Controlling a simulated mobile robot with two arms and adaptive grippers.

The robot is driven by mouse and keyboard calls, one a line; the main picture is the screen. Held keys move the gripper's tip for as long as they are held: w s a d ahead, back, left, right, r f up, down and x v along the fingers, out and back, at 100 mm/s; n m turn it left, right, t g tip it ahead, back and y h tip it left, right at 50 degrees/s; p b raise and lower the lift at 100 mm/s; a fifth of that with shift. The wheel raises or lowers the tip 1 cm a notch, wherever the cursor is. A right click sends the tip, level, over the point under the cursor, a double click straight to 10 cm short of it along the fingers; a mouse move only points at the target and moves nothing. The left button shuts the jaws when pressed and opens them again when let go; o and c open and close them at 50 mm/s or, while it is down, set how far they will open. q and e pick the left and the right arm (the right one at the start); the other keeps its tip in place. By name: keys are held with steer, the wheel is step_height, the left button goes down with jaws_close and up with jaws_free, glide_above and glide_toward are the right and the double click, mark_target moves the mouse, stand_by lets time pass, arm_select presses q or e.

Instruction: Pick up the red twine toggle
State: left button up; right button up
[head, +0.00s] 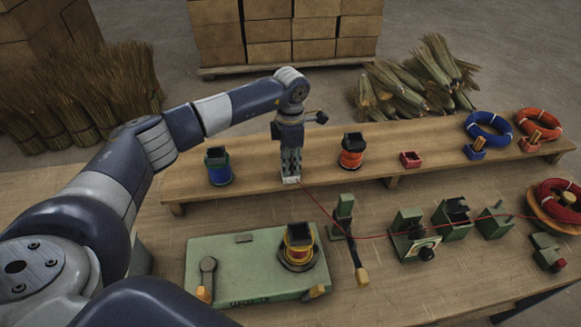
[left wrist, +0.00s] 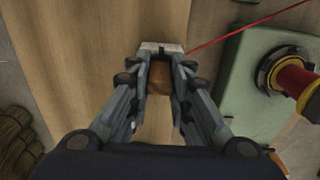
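My left gripper (head: 291,165) points down over the raised wooden shelf (head: 263,185), between the blue and orange spools. In the left wrist view its fingers (left wrist: 160,70) are closed in on a small brown and white piece (left wrist: 161,48), the red twine toggle, which also shows in the head view (head: 291,180). The red twine (head: 325,213) leaves it at the fingertips and runs right past the green fixtures to the red coil (head: 558,192). The fingers partly hide the toggle; I cannot tell whether it touches the shelf. My right gripper is not in view.
A blue spool (head: 218,168) and an orange spool (head: 351,152) flank the gripper. A green winding base (head: 225,268) with a red-yellow spool (head: 298,242) lies in front. Green fixtures (head: 408,222) stand at right. Blue and orange coils (head: 488,128) sit farther right.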

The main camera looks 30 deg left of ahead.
mark_target(291, 159)
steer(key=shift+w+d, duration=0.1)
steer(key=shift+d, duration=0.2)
arm_select(q)
steer(key=shift+r, duration=0.2)
step_height(291, 159, up, 9)
steer(key=b, duration=0.3)
steer(key=shift+f, duration=0.2)
step_height(291, 159, up, 5)
steer(key=p, duration=0.3)
steer(key=s+d+b, duration=0.1)
steer(key=s+d, duration=0.5)
steer(key=s, duration=0.3)
steer(key=s+d+b, duration=0.1)
steer(key=s+d, duration=0.4)
steer(key=s, duration=0.4)
steer(key=shift+d, duration=0.4)
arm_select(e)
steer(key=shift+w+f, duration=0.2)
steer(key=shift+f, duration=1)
arm_select(q)
steer(key=shift+s, duration=0.1)
